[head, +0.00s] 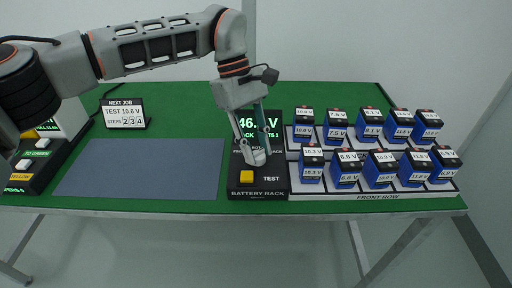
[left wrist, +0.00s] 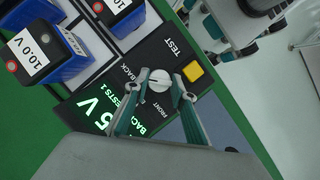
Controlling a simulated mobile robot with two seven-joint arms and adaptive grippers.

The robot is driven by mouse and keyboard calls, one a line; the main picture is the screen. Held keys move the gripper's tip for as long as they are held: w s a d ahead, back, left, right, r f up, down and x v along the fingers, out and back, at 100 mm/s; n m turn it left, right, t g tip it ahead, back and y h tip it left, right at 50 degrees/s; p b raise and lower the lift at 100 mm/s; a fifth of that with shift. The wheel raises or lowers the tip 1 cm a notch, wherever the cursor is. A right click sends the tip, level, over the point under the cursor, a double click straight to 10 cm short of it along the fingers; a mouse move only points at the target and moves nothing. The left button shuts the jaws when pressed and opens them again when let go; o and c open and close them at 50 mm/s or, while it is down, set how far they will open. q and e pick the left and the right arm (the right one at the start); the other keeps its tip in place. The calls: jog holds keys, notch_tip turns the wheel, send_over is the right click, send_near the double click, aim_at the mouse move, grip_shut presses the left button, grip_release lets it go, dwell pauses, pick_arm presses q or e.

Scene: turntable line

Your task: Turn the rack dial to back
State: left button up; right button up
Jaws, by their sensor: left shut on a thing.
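The battery rack's black panel (head: 258,188) stands at the middle of the table, with a green display (head: 262,122) and a yellow TEST button (head: 246,176). The white round rack dial (left wrist: 158,80) shows in the left wrist view, between printed labels BACK and FRONT. My left gripper (head: 256,160) reaches down over the panel from above. Its fingers (left wrist: 160,90) are shut on the dial, one on each side. The display seems to read BACK and TESTS 1, partly covered by the fingers. In the head view the dial is mostly hidden by the gripper. I cannot tell exactly where its pointer stands.
Blue batteries stand in two rows on white racks (head: 375,194) right of the panel. A grey mat (head: 140,168) lies bare to its left. A NEXT JOB sign (head: 124,114) stands behind the mat. A dark unit with coloured buttons (head: 36,160) stands at the far left.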

dwell(0.3)
pick_arm(q)
jog(key=o, duration=1.1)
jog(key=v, duration=1.2)
jog(key=shift+d, duration=0.1)
